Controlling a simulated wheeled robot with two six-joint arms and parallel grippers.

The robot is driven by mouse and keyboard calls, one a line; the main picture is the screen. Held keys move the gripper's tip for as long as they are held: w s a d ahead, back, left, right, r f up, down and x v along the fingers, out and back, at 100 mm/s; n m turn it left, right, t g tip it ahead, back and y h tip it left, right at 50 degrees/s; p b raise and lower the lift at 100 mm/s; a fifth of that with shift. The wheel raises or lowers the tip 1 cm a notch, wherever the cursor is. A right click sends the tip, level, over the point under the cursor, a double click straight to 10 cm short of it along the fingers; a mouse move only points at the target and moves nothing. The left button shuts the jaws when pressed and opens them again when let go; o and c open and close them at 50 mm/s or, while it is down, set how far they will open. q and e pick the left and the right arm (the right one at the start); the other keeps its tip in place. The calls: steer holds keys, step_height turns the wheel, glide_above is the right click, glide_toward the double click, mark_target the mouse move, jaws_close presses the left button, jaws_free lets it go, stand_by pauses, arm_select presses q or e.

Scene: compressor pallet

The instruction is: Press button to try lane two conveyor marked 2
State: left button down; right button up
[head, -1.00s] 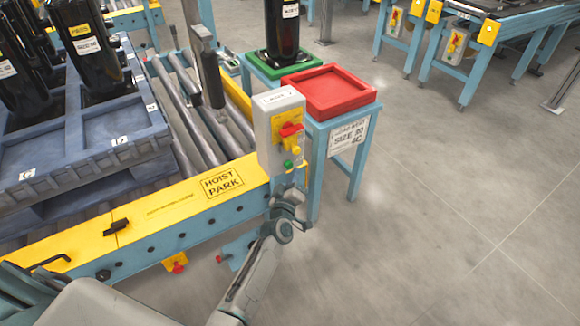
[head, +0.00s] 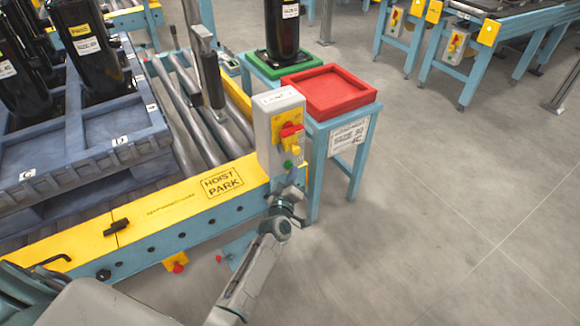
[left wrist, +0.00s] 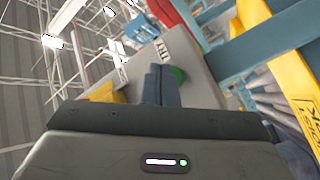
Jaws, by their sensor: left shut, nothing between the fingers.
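A grey control box (head: 279,128) stands on the near conveyor's yellow-and-blue rail. It carries a red switch on a yellow plate (head: 290,136) and a green button (head: 288,164) below. Its top label seems to begin "LAN", but I cannot read the number surely. My left gripper (head: 293,179) is shut and empty, pointing up just below the green button. In the left wrist view, the shut fingers (left wrist: 160,84) partly cover the green button (left wrist: 179,75); I cannot tell whether they touch it. My right gripper is not in view.
A red tray (head: 328,92) and a green tray (head: 262,68) with a black cylinder stand on blue stands behind the box. A blue-grey pallet (head: 85,160) with black compressors lies left. More switch boxes (head: 456,43) hang on conveyors at the back right. The right floor is clear.

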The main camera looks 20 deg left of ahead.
arm_select(q)
steer(key=shift+w+a, duration=0.3)
steer(key=shift+a, duration=0.05)
stand_by(0.8)
steer(key=shift+d, duration=0.1)
steer(key=shift+s+d, duration=0.6)
steer(key=s+d, duration=0.1)
steer(key=d, duration=0.1)
steer(key=s+d, duration=0.2)
stand_by(0.6)
stand_by(0.6)
